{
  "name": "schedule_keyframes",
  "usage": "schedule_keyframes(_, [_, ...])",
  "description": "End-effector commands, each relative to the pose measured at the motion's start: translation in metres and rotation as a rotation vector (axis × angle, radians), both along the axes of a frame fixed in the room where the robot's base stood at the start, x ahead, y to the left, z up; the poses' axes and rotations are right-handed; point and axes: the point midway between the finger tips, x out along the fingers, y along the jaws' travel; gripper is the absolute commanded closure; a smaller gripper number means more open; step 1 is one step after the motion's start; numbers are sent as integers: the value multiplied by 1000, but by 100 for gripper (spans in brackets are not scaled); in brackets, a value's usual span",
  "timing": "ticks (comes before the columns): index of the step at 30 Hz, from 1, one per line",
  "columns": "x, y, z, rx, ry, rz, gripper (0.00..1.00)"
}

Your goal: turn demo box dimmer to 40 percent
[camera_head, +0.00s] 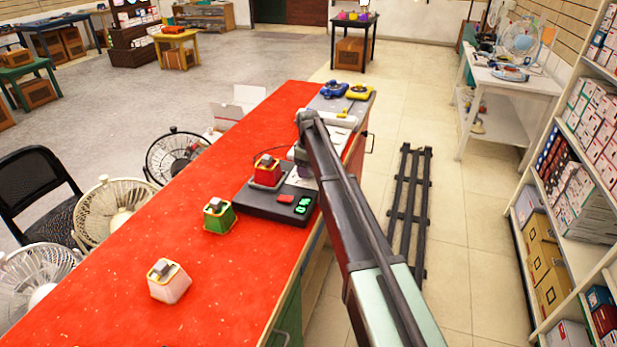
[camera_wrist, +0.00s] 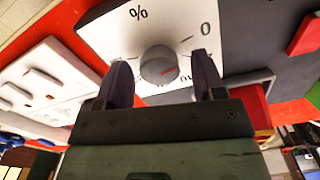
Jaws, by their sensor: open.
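The demo box (camera_head: 258,204) is a dark flat unit on the red counter, with a red button and green lit digits. Its white dimmer panel (camera_wrist: 110,32) fills the upper middle of the wrist view, with "%" and "0" printed on it. A round grey dimmer knob (camera_wrist: 150,62) with a small red mark pointing rightward sits on the panel. Other scale numbers are partly covered by my fingers. My gripper (camera_wrist: 160,62) is open, one dark finger on each side of the knob. I cannot tell whether they touch it. In the head view my arm hides the knob.
A red block-like device (camera_head: 266,172) stands on the box's back left. A green one (camera_head: 218,215) and a white one (camera_head: 168,281) stand nearer on the red counter (camera_head: 235,275). White switch plates (camera_wrist: 45,78) lie left of the dimmer. Fans stand left of the counter.

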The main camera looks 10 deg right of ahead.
Motion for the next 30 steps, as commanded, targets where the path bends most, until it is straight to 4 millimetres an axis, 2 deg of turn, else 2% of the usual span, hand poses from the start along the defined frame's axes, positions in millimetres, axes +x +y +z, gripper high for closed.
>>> schedule_keyframes(5, [0, 0, 2, 0, 0, 0, 39])
schedule_keyframes(12, [0, 0, 2, 0, 0, 0, 75])
schedule_keyframes(15, [0, 0, 2, 0, 0, 0, 86])
schedule_keyframes(23, [0, 0, 2, 0, 0, -27, 86])
schedule_keyframes(30, [0, 0, 2, 0, 0, -135, 86])
